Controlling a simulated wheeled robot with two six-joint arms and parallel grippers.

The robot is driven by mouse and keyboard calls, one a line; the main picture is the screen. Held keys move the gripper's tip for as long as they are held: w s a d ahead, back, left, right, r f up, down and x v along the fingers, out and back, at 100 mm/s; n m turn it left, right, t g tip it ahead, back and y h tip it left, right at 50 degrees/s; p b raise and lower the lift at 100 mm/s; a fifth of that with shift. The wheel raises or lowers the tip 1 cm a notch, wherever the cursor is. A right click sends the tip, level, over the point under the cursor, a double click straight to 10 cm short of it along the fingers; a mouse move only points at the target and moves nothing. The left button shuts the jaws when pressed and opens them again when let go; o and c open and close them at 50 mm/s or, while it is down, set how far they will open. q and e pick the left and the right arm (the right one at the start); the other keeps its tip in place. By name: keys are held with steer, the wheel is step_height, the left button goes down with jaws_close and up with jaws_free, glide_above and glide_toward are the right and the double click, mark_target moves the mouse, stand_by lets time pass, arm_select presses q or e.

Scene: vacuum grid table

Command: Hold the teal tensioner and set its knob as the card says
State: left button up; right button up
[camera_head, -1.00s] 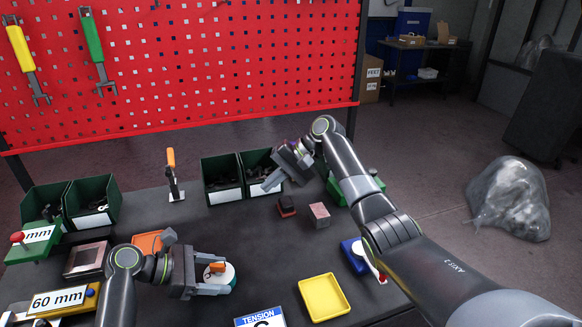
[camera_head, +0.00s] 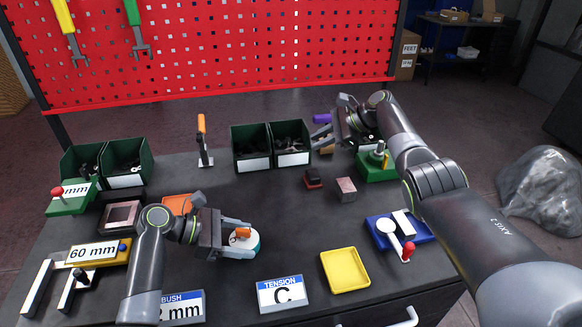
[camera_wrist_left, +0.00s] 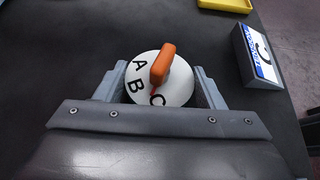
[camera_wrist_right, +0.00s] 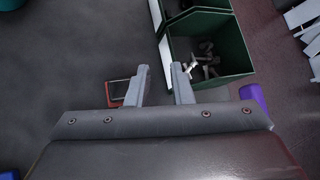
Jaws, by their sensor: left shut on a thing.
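The tensioner (camera_head: 252,249) stands on the dark table, with a white round top and a teal side. Its orange knob (camera_wrist_left: 163,63) sits on the white dial (camera_wrist_left: 178,92) lettered A, B and C. A small red mark below the knob lies at the C in the left wrist view. My left gripper (camera_head: 238,242) is shut on the tensioner's body, fingers on both sides. The card (camera_head: 282,294) reads TENSION C; its edge shows in the left wrist view (camera_wrist_left: 258,55). My right gripper (camera_head: 322,132) is open and empty beside the right green bin; it also shows in the right wrist view (camera_wrist_right: 161,82).
A yellow tray (camera_head: 345,270) lies right of the card. A blue fixture with a red knob (camera_head: 399,232) is at the right. A pinkish block (camera_head: 346,190) and a small dark red block (camera_head: 313,178) lie mid-table.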

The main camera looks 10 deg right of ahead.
steer(key=shift+s+a+f+m+t, duration=0.3)
steer(key=shift+s+a+f+m, duration=0.1)
steer(key=shift+s+a+f, duration=0.15)
steer(key=s+a+m+t, duration=0.2)
steer(key=s+a, duration=0.3)
steer(key=s, duration=0.5)
steer(key=m+g+y, duration=0.1)
steer(key=g+y, duration=0.2)
glide_toward(244, 230)
steer(key=shift+y, duration=0.3)
steer(key=x, duration=1)
steer(key=shift+w+a+f, duration=0.1)
steer(key=shift+w+f, duration=0.05)
steer(key=shift+f, duration=0.2)
jaws_close()
